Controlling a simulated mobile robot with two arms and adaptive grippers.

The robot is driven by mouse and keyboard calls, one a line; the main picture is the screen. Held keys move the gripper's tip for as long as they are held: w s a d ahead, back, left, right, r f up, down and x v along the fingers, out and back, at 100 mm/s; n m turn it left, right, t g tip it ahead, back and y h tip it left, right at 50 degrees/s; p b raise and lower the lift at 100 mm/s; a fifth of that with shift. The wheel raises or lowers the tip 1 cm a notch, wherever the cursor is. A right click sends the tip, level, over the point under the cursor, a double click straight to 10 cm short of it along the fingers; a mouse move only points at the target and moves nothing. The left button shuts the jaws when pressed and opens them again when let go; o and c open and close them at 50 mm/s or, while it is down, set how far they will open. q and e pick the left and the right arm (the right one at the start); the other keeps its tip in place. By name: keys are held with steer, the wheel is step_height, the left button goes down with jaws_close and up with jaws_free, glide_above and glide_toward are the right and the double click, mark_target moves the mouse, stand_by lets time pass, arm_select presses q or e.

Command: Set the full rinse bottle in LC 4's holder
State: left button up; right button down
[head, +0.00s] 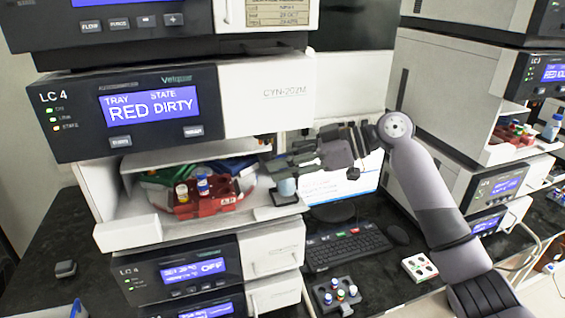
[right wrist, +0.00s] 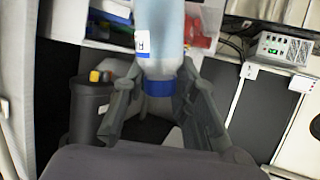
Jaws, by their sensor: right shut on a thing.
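The rinse bottle (head: 287,187) is pale blue and upright at the front right corner of LC 4's open bay. My right gripper (head: 290,168) is shut on it from above and hides its top. In the right wrist view the bottle (right wrist: 160,40) has a blue cap and a white label, and my right gripper (right wrist: 163,100) has a finger on each side of the cap. The dark holder (head: 268,212) is directly under the bottle. I cannot tell whether the bottle's base touches it. LC 4's display (head: 150,104) reads TRAY RED, STATE DIRTY. My left gripper is not in view.
A red tray (head: 208,205) with vials sits in the bay, left of the bottle. The bay's shelf overhangs close above. A keyboard (head: 345,245), monitor and small vial rack (head: 337,295) are on the dark bench to the right. Another instrument stack (head: 455,85) stands at the right.

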steer(key=shift+s+f, duration=0.25)
steer(key=shift+f, duration=0.75)
steer(key=shift+s+a, duration=0.1)
steer(key=shift+a, duration=0.05)
steer(key=shift+s+a, duration=0.25)
steer(key=shift+a, duration=0.05)
stand_by(1.4)
steer(key=c, duration=1.7)
jaws_free()
steer(key=o, duration=0.5)
steer(key=shift+w+a, duration=0.1)
steer(key=shift+a, duration=0.05)
